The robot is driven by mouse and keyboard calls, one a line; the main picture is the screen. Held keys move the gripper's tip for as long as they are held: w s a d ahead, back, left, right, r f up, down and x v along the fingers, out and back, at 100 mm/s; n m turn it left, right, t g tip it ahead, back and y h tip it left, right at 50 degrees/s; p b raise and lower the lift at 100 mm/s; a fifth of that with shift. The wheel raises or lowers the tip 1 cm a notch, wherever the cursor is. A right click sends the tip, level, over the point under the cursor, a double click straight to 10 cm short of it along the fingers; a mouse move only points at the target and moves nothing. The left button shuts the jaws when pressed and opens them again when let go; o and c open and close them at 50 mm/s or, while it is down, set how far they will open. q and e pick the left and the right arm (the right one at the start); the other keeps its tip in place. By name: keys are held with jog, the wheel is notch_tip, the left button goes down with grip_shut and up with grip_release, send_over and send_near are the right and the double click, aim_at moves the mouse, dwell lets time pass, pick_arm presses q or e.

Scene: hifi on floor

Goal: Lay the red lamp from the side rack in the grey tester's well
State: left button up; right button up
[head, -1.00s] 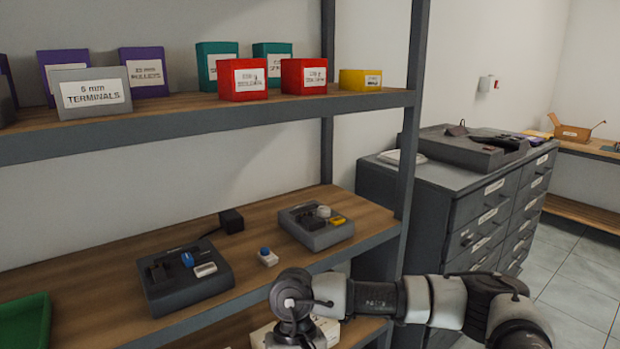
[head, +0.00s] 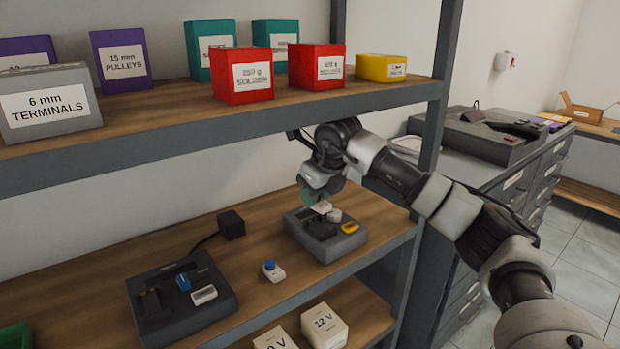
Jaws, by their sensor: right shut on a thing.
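The grey tester (head: 318,245) stands on the middle shelf, with a pale round knob (head: 334,215) and a yellow part (head: 350,227) on top. My right gripper (head: 322,201) points down at its far part, shut on a small piece with a white base and a hint of red, which I take for the red lamp (head: 322,207). The fingers hide most of it, and I cannot tell whether it touches the tester or hangs just above it. The well is hidden there. I cannot make out the side rack. My left gripper is not in view.
A darker device (head: 180,300) with a blue part stands at left. A loose blue-topped lamp (head: 271,271) and a black adapter (head: 231,224) lie between. White 12 V boxes (head: 324,326) stand below.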

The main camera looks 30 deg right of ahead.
aim_at(317, 225)
jog(key=shift+w+d+r+m+h, duration=0.35)
jog(key=shift+d+r+m, duration=0.15)
jog(key=shift+m, duration=0.1)
jog(key=shift+s+f+b, duration=0.1)
jog(key=shift+f+b, duration=0.35)
jog(key=shift+f, duration=0.05)
notch_tip(317, 225, down, 3)
jog(key=b, duration=0.2)
jog(key=shift+f+b, duration=0.1)
jog(key=shift+b, duration=0.3)
jog(key=shift+f+b, duration=0.35)
jog(key=shift+f, duration=0.45)
jog(key=shift+p, duration=0.4)
jog(key=shift+f, duration=0.4)
dwell(0.6)
